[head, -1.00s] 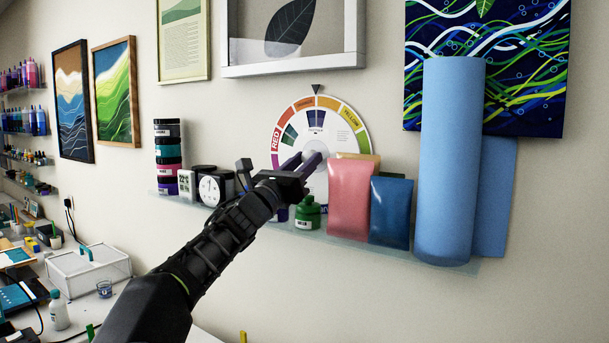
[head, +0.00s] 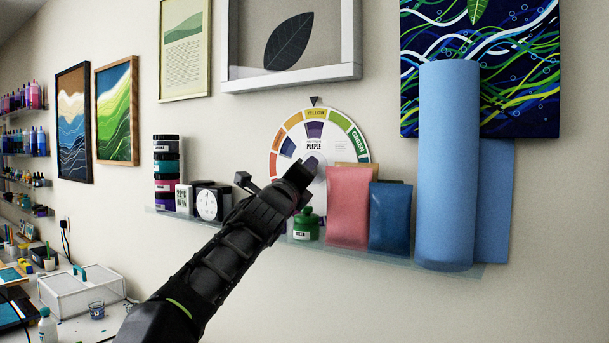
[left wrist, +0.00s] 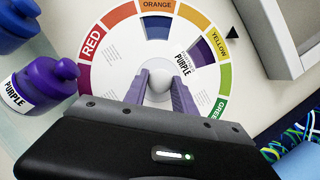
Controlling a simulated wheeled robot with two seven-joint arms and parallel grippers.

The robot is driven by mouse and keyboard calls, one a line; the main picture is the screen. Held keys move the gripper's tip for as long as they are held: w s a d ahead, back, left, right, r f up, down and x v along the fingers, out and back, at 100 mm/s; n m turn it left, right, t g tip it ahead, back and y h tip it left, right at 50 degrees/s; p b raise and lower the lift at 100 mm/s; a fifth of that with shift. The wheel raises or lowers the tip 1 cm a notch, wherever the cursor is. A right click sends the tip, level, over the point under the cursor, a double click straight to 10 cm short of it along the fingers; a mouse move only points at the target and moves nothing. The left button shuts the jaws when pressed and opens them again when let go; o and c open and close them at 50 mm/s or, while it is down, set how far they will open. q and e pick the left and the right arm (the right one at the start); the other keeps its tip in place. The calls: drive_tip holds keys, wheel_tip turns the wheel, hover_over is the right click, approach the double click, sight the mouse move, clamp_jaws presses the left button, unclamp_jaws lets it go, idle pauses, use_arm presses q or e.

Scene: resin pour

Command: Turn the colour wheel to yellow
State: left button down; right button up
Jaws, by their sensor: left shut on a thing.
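The colour wheel (head: 347,125) is a white disc with a coloured rim, mounted on the wall above the shelf. In the head view its yellow segment is at the top, under the black pointer (head: 314,101), and the inner window reads PURPLE. In the left wrist view the wheel (left wrist: 120,62) shows YELLOW beside the pointer (left wrist: 233,33). My left gripper (left wrist: 160,88) is shut on the round white knob (left wrist: 158,81) at the wheel's centre. In the head view the left gripper (head: 306,170) covers the knob and lower wheel. My right gripper is not in view.
The glass shelf (head: 400,259) holds a green jar (head: 306,226), pink pouch (head: 348,206), blue pouch (head: 389,216), blue roll (head: 447,165), clock (head: 211,203) and stacked jars (head: 167,160). A purple bottle (left wrist: 40,85) stands close to the left gripper.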

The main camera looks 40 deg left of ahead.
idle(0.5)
use_arm(q)
drive_tip(key=c, duration=1)
unclamp_jaws()
drive_tip(key=shift+s+d+f+b, duration=0.1)
drive_tip(key=shift+s+f+b, duration=0.1)
drive_tip(key=shift+s+b, duration=0.25)
drive_tip(key=b+v, duration=0.4)
drive_tip(key=v, duration=0.2)
drive_tip(key=shift+s+d, duration=0.2)
drive_tip(key=shift+s, duration=0.15)
